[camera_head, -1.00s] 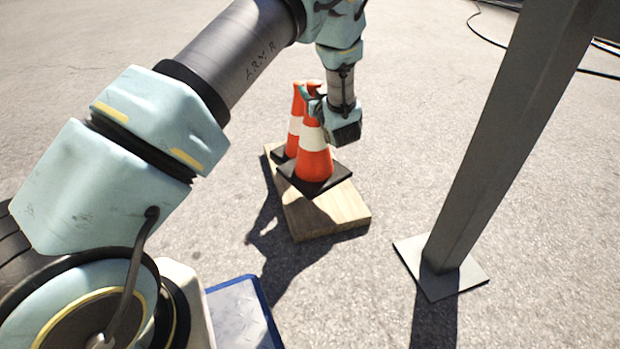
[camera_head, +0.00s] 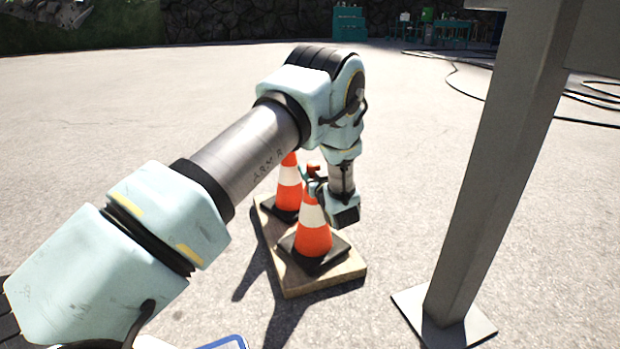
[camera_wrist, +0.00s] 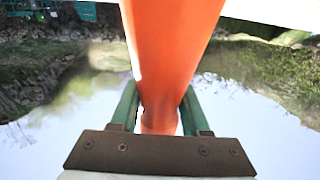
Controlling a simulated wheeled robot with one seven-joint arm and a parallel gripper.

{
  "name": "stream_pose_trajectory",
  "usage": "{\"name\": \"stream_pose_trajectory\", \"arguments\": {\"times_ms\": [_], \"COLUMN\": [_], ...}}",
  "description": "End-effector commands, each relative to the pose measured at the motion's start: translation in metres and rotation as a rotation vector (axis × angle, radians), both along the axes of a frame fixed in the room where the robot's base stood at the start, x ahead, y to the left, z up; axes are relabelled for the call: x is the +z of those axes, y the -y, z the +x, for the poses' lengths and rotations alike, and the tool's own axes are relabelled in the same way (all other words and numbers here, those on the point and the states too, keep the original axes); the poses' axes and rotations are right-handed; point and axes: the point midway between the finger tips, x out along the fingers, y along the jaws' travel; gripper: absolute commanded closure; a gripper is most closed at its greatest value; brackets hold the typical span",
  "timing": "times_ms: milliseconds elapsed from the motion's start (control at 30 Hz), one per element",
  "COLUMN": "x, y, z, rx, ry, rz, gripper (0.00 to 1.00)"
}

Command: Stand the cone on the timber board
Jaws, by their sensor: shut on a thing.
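An orange cone with a white band and black square base (camera_head: 313,238) is upright over the near part of the timber board (camera_head: 335,278). My gripper (camera_head: 313,182) is shut on this cone near its top, beside the arm's wrist. In the wrist view, the two green fingers (camera_wrist: 158,108) press the orange cone (camera_wrist: 172,45) from both sides.
A grey steel post (camera_head: 490,170) with a flat foot plate (camera_head: 443,320) stands right of the board. Black cables (camera_head: 470,85) lie on the ground at the back right. Teal cabinets (camera_head: 349,24) stand far back. Open pavement surrounds the board.

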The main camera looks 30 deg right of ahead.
Motion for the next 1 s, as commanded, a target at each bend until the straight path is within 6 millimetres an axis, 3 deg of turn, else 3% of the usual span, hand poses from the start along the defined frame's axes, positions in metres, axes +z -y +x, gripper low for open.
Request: {"name": "stream_pose_trajectory", "arguments": {"times_ms": [367, 400, 667, 1000], "x": [-0.0050, -0.0070, -0.0064, -0.0034], "y": [0.0005, 0.0002, 0.0001, 0.0003], "z": [0.0006, 0.0003, 0.0002, -0.0028], "rx": [0.000, 0.000, 0.000, -0.001], "ry": [0.004, 0.001, 0.001, 0.000], "rz": [-0.002, -0.001, -0.001, 0.000], "gripper": [1.00, 0.53, 0.24, 0.23]}}
